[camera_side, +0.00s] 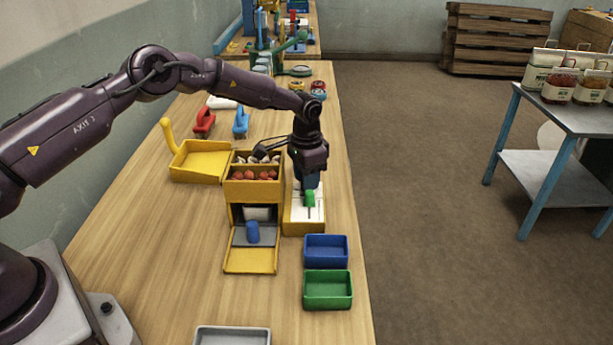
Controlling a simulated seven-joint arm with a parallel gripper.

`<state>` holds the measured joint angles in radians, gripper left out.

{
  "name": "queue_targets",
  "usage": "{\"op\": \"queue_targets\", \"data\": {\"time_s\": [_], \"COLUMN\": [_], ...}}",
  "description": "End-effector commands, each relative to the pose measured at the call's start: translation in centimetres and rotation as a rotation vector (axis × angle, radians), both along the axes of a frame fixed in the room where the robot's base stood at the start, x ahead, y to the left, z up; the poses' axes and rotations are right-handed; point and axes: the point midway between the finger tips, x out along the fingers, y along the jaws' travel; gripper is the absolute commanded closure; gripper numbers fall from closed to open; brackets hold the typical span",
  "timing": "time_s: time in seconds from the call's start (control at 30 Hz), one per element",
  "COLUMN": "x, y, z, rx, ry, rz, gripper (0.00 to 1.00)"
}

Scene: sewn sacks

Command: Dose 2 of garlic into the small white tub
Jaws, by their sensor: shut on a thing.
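My gripper (310,186) points down and is shut on a green handle (310,199) at the white-topped yellow box (292,226). Left of it stands a yellow dispenser (235,190) with an open top. Its front compartment holds several reddish round pieces (254,175). Its back compartment holds whitish pieces (263,156), perhaps garlic, too small to be sure. A whitish object (257,213), possibly the small white tub, sits partly hidden inside the dispenser's lower opening.
A blue tray (326,262) and a green tray (328,303) lie near the bench's right edge. A yellow scoop-like pan (201,174) stands behind left. Red (204,121) and blue (240,122) tools lie farther back. A grey tray (232,336) is in front. The left bench is clear.

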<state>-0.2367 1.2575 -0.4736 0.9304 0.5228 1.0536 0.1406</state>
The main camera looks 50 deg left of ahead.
Motion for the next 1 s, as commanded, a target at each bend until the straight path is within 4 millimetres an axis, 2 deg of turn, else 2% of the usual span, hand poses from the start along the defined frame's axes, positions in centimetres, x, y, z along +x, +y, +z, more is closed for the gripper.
{"op": "queue_targets", "data": {"time_s": [0.47,1.0], "x": [0.07,0.19], "y": [0.02,0.06], "z": [0.16,0.24], "rx": [0.001,0.000], "ry": [-0.001,-0.003], "rz": [-0.109,-0.543], "gripper": [0.90,0.90]}}
